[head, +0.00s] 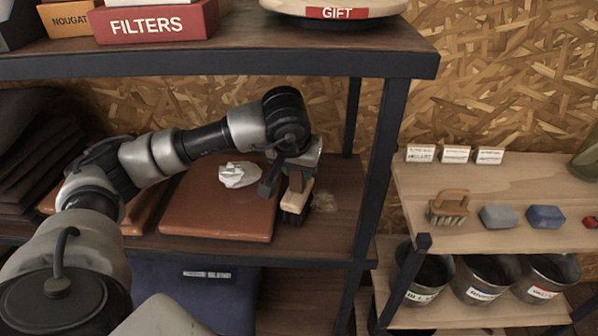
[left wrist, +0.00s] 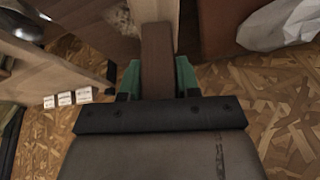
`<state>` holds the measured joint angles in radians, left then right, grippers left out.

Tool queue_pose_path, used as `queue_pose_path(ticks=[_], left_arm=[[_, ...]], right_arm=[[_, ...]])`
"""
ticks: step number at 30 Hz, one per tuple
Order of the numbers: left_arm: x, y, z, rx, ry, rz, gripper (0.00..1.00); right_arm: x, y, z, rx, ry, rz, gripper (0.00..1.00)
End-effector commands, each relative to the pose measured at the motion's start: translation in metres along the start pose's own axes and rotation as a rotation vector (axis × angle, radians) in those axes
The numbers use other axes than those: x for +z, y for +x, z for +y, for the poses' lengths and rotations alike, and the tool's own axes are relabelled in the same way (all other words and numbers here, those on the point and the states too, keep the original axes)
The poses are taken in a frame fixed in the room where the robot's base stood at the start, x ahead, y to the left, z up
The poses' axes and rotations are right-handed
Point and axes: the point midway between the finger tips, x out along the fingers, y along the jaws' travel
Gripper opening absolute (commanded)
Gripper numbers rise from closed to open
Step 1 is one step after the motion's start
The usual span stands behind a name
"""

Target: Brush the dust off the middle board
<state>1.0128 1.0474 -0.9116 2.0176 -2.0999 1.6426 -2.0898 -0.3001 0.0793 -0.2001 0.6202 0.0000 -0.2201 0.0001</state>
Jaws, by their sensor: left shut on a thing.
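The middle board (head: 335,238) is the dark brown wooden shelf level in the head view. A pale dust patch (head: 324,201) lies on it, right of a brown leather-like slab. My left gripper (head: 297,180) is over the board, shut on a brush (head: 295,204) with a wooden body and dark bristles pointing down. The bristles are just left of the dust; I cannot tell whether they touch the board. In the left wrist view, the brown brush handle (left wrist: 157,60) sits between the green finger pads. My right gripper is not in view.
Crumpled white paper (head: 239,175) lies on the brown slab (head: 215,215). The top shelf (head: 250,50) and a dark post (head: 380,150) hem in the arm. A side shelf (head: 450,185) at right holds another brush (head: 450,205), blocks and cards, with labelled bins below.

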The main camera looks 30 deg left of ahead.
Motion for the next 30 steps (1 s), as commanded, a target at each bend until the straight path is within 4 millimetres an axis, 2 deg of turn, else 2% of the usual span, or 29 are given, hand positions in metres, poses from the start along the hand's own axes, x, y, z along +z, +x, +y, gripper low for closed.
queue_pose_path(ticks=[12,20,30], left_arm=[[-0.009,0.003,0.032,0.001,0.002,-0.001,0.0],[-0.012,0.004,0.041,0.001,0.001,-0.001,0.0],[-0.018,0.009,0.069,0.001,0.001,-0.001,0.0]], right_arm=[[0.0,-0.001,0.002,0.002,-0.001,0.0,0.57],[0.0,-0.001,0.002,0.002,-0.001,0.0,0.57],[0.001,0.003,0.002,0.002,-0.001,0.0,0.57]])
